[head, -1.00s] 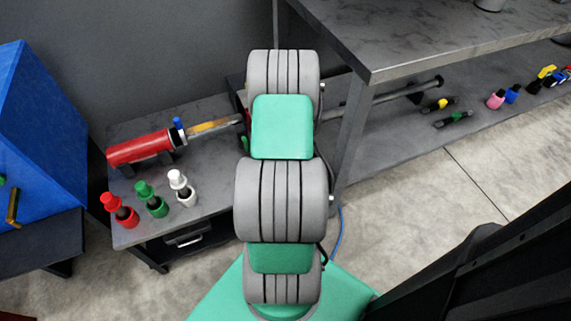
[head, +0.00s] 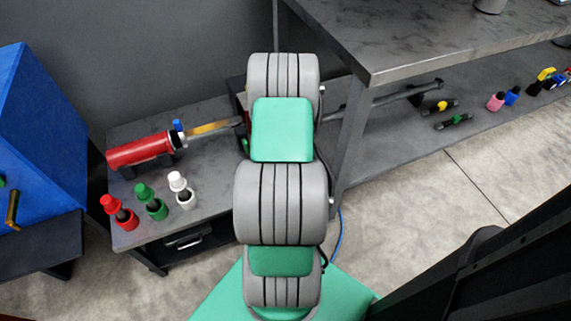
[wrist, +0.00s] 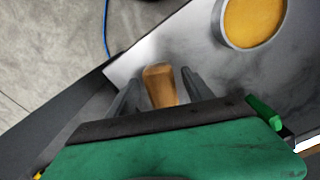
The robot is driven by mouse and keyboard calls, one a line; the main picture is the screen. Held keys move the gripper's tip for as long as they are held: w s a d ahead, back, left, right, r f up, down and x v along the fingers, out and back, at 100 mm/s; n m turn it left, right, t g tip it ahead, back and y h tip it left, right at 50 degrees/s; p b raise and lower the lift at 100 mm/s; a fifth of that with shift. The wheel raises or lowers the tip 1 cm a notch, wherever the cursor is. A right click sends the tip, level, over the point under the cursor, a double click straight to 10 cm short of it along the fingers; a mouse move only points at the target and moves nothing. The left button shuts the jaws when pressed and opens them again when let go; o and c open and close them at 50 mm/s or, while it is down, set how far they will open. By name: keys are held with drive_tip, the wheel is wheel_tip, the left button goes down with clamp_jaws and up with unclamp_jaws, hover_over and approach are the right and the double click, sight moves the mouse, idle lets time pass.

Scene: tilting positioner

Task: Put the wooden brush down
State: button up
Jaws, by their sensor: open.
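The wooden brush (wrist: 160,86) shows in the wrist view as a tan wooden end between the two fingers of my gripper (wrist: 160,74). The fingers are open, with a narrow gap to the wood on each side. In the head view, a wooden length of it (head: 208,128) shows above the low grey table (head: 212,160), between the red cylinder and my arm. My arm hides most of my gripper there. I cannot tell whether the brush touches the tabletop.
The red cylinder (head: 139,151) lies in a dark cradle on the low table. Red (head: 119,212), green (head: 151,202) and white (head: 182,190) bottles stand in front. A grey ring with yellow inside (wrist: 253,20) is near the brush. A taller workbench (head: 430,50) stands right.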

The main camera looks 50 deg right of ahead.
wheel_tip(320, 180, up, 12)
drive_tip(key=p, duration=0.3)
drive_tip(key=w+a+r+n, duration=0.2)
drive_tip(key=w+a+r, duration=0.2)
drive_tip(key=a, duration=0.3)
drive_tip(key=w+a+r+n, duration=0.2)
drive_tip(key=w+a+r, duration=0.2)
drive_tip(key=a+r, duration=0.15)
drive_tip(key=s+a+r+n, duration=0.2)
drive_tip(key=a, duration=0.5)
drive_tip(key=s+a+r+n+t, duration=0.1)
drive_tip(key=a+r+n, duration=0.1)
drive_tip(key=a, duration=0.6)
drive_tip(key=s+a+r+n+t, duration=0.1)
drive_tip(key=s+a+r+n, duration=0.1)
drive_tip(key=a, duration=0.6)
drive_tip(key=shift+s+n, duration=0.3)
